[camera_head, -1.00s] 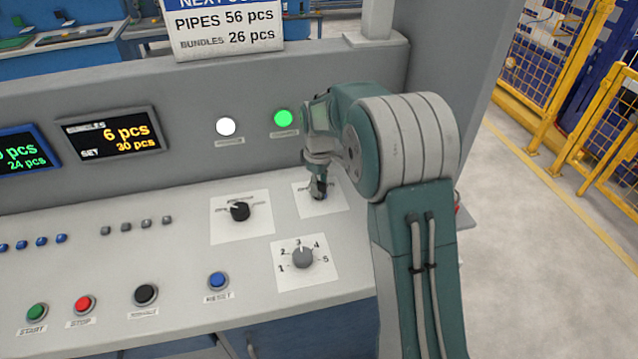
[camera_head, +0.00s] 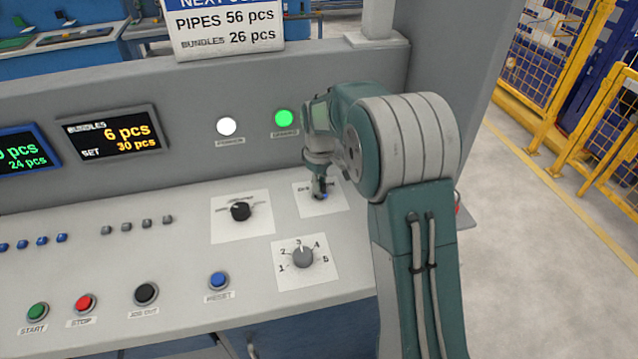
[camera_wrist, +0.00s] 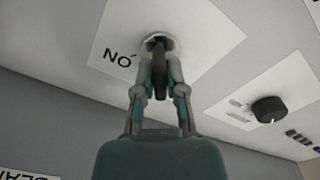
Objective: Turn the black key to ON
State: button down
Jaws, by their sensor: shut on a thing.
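The black key (camera_wrist: 158,72) stands in its switch on a white label plate (camera_wrist: 205,35) in the wrist view. My gripper (camera_wrist: 158,85) is shut on the key, with a finger on each side of it. The word ON reads upside down beside the key. In the head view my gripper (camera_head: 320,190) points down at the same white plate (camera_head: 337,203) at the right of the panel. The key is mostly hidden there by my fingers, and its exact angle against the marks cannot be told.
A black selector knob (camera_head: 240,211) sits left of the key plate, and a grey numbered knob (camera_head: 303,257) sits in front. A white lamp (camera_head: 226,126) and a lit green lamp (camera_head: 284,118) are on the upright panel. Buttons line the front edge.

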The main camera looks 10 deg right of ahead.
jog(key=m, duration=0.4)
jog(key=shift+f, duration=0.15)
jog(key=m, duration=0.8)
jog(key=shift+s+m, duration=0.1)
jog(key=shift+m, duration=2)
jog(key=c, duration=0.7)
grip_release()
